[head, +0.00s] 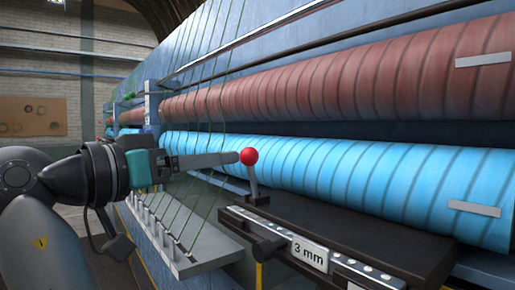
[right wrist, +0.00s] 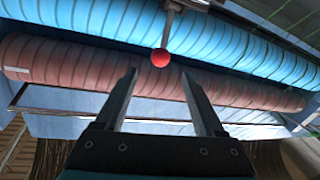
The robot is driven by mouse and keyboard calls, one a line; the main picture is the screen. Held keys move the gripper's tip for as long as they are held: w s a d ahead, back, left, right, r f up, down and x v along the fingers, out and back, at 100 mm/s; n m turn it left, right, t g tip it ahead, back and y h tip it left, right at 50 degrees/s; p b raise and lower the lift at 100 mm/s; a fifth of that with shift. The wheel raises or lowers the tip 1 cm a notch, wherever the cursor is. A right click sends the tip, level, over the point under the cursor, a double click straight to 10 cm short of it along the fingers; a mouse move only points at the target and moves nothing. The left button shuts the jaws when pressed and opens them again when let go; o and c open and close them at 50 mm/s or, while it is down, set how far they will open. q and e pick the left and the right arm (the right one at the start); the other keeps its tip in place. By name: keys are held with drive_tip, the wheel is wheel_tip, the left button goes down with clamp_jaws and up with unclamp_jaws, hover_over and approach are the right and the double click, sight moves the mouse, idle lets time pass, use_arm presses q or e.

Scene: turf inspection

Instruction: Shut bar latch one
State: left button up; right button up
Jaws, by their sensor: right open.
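The red knob (right wrist: 160,57) sits just beyond the tips, roughly centred; contact cannot be told. My left gripper is not in view.
A blue ribbed roller (head: 340,175) and a red ribbed roller (head: 340,85) run behind the lever. Green yarns (head: 205,205) hang beside my gripper above a grey ledge (head: 205,258) with several pegs. A pinboard (head: 33,116) hangs on the far wall.

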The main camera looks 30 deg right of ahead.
sight(251, 177)
drive_tip(key=p+x, duration=0.3)
drive_tip(key=x, duration=0.9)
drive_tip(key=shift+d+p, duration=0.15)
drive_tip(key=shift+p, duration=0.2)
clamp_jaws()
idle(0.7)
